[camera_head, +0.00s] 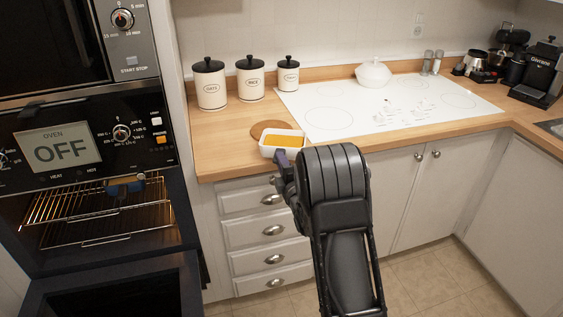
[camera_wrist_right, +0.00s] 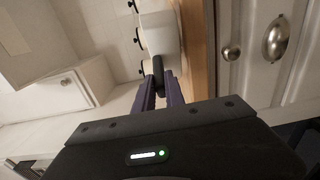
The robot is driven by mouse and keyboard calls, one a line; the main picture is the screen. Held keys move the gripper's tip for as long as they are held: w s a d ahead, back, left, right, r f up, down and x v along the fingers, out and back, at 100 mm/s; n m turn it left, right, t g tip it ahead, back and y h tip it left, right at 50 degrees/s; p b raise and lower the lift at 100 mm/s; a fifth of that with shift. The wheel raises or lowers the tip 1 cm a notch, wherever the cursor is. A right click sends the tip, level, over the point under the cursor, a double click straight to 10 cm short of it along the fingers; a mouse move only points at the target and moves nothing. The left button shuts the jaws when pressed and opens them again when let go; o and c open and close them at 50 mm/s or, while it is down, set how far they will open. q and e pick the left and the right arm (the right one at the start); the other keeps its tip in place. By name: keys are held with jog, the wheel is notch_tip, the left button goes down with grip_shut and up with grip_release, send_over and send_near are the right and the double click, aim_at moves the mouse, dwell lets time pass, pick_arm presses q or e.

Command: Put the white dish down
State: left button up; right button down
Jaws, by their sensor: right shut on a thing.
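The white dish (camera_head: 267,152), with orange-yellow contents, is at the front edge of the counter in the head view. It is beside a round wooden board (camera_head: 259,128) and partly covers it. Whether its base touches the counter or board is unclear. My right gripper (camera_head: 283,160) reaches up from the front and is shut on the dish's near side. In the right wrist view, its purple fingers (camera_wrist_right: 161,88) meet at the dish's end, and the white dish (camera_wrist_right: 158,38) extends beyond them. My left gripper is not in view.
White canisters with black lids (camera_head: 210,84) stand behind the dish. A white cooktop (camera_head: 335,115) lies to the right, with a lidded white pot (camera_head: 373,74) at its back. The oven (camera_head: 120,240) at left is open, with wire racks. Bare wooden counter (camera_head: 222,150) lies left of the dish.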

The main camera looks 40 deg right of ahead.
jog(key=shift+r, duration=0.15)
jog(key=shift+f+b, duration=0.25)
jog(key=shift+b, duration=0.05)
jog(key=c, duration=1.4)
grip_release()
jog(key=shift+s+r+p, duration=0.1)
jog(key=shift+r+p, duration=0.1)
jog(key=shift+p, duration=0.15)
jog(key=b+v, duration=0.2)
jog(key=v, duration=1)
jog(key=shift+f, duration=0.1)
